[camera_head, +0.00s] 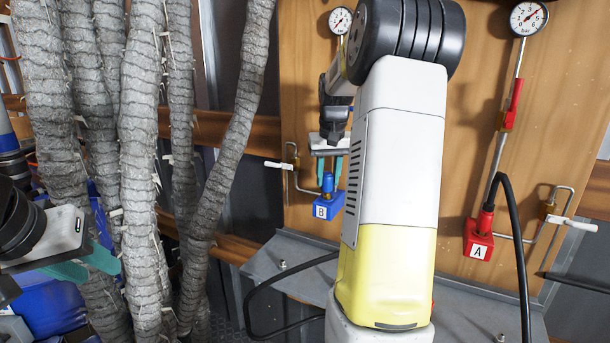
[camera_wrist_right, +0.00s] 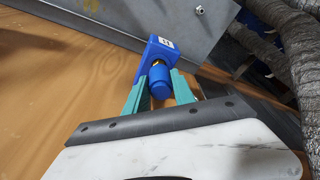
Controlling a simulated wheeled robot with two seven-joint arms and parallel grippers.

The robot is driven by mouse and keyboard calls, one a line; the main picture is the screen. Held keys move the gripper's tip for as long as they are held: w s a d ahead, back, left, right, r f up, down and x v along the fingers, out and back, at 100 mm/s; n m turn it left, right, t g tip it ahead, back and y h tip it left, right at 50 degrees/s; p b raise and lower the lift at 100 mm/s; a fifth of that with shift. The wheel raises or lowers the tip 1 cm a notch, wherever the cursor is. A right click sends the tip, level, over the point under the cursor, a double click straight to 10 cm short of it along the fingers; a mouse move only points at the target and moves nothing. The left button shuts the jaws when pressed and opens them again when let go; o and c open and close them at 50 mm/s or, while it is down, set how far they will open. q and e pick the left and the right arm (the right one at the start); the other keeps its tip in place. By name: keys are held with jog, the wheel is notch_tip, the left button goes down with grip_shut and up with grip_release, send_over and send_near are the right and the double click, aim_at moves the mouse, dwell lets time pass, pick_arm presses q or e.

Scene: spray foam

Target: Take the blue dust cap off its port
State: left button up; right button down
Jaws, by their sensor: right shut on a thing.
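The blue dust cap (camera_head: 327,182) sits on the port of the blue block marked B (camera_head: 324,208), on the wooden panel. In the right wrist view the cap (camera_wrist_right: 160,86) is between the two teal fingers of my right gripper (camera_wrist_right: 164,90), with the blue block (camera_wrist_right: 158,48) just beyond. A bit of brass shows between cap and block. My right gripper (camera_head: 328,176) comes down from above in the head view and is shut on the cap. My left gripper (camera_head: 92,264) is at the far left, its teal fingers apart and empty.
A red block marked A (camera_head: 478,240) with a black hose (camera_head: 517,240) is at the right. Grey wrapped hoses (camera_head: 140,170) hang between my left gripper and the panel. A metal ledge (camera_head: 290,262) lies below. My right arm covers the panel's middle.

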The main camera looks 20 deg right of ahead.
jog(key=shift+f, duration=0.7)
jog(key=c, duration=1)
grip_release()
jog(key=shift+o, duration=0.2)
jog(key=shift+r, duration=0.35)
jog(key=r, duration=0.3)
jog(key=shift+s+a, duration=0.25)
jog(key=shift+s, duration=0.1)
jog(key=s+a+r+n+t+y, duration=0.1)
jog(key=s+a+n+t+y, duration=0.1)
jog(key=s+a, duration=1.9)
jog(key=s+n+t, duration=0.1)
jog(key=s+t, duration=0.1)
jog(key=s, duration=0.1)
jog(key=shift+s+r+y, duration=0.2)
jog(key=shift+r+y, duration=0.1)
